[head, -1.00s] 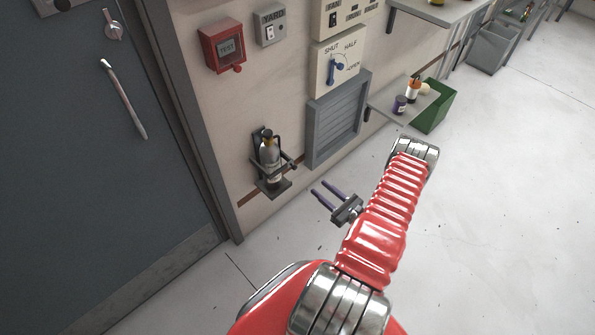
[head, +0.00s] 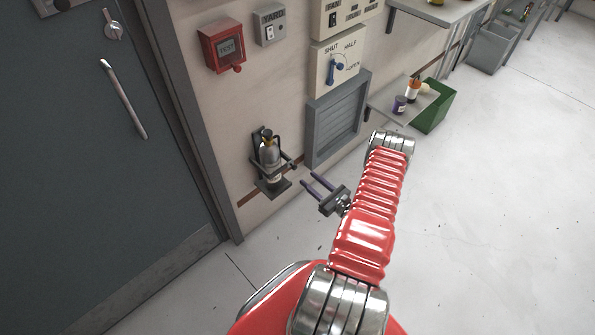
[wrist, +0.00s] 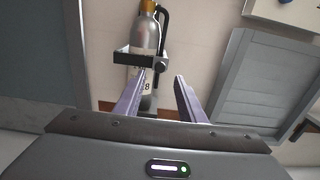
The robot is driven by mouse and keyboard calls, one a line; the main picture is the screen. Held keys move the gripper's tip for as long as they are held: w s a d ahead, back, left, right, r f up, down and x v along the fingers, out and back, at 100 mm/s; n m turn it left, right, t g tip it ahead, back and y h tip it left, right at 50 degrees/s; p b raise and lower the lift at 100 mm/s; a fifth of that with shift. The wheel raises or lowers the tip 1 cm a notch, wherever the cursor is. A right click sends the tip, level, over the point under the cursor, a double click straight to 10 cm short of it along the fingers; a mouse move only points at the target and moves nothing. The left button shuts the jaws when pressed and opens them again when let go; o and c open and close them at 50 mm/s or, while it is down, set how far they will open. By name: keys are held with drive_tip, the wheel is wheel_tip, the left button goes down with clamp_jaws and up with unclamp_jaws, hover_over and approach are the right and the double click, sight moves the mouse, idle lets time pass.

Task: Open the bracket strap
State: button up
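A grey bottle (head: 269,152) with an orange-yellow top stands upright in a dark wall bracket (head: 273,188). The bracket strap (head: 284,168) is a dark band across the bottle's front, with a dark knob at its right end; it looks closed. In the wrist view the strap (wrist: 128,57) crosses the bottle (wrist: 146,33), and the knob (wrist: 161,64) lies just beyond my fingertips. My gripper (head: 309,179) is open and empty, its purple fingers pointing at the bracket from the lower right. It also shows in the wrist view (wrist: 161,76), with the left finger partly covering the bottle's label.
A grey louvred panel (head: 338,118) is on the wall right of the bracket. A dark door (head: 95,130) is at the left. A small shelf (head: 420,104) with bottles and a green bin (head: 437,108) are further right. The floor is clear.

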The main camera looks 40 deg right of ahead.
sight(296, 168)
drive_tip(key=w, duration=0.7)
drive_tip(key=shift+w+a, duration=0.15)
drive_tip(key=shift+w, duration=0.25)
clamp_jaws()
